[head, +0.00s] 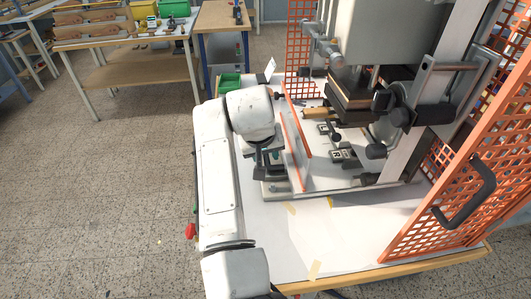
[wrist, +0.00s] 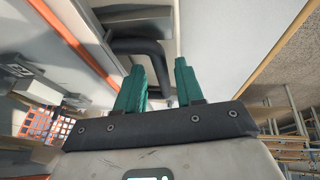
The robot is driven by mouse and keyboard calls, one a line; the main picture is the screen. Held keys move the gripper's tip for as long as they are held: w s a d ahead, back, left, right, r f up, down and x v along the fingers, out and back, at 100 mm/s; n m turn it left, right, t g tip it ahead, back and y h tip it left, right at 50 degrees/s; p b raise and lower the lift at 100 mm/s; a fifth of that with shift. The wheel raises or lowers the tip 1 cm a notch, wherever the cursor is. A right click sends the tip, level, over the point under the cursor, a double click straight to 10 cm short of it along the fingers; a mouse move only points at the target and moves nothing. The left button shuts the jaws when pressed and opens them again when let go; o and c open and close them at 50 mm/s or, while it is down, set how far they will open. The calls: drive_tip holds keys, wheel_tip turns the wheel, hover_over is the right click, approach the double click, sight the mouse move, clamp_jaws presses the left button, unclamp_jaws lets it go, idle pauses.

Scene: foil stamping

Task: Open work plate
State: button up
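The stamping machine (head: 365,65) stands on a white-topped bench, with a pale base plate (head: 330,183) under its head. I cannot tell for sure which part is the work plate. My gripper (head: 265,160) points down at the left edge of the base, beside an upright orange-edged panel (head: 295,140). In the wrist view my gripper's green fingers (wrist: 160,75) are apart. A dark bent handle (wrist: 142,47) lies beyond them, one leg running down into the gap between them. I see no finger clearly pressing on it.
An orange mesh guard with a black handle (head: 466,193) stands at the right, and another mesh (head: 303,40) at the back. A green bin (head: 230,83) sits behind my arm. The bench front (head: 325,235) is mostly clear. Open floor lies left.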

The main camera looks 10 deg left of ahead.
clamp_jaws()
drive_tip(key=shift+a, duration=0.1)
idle(0.4)
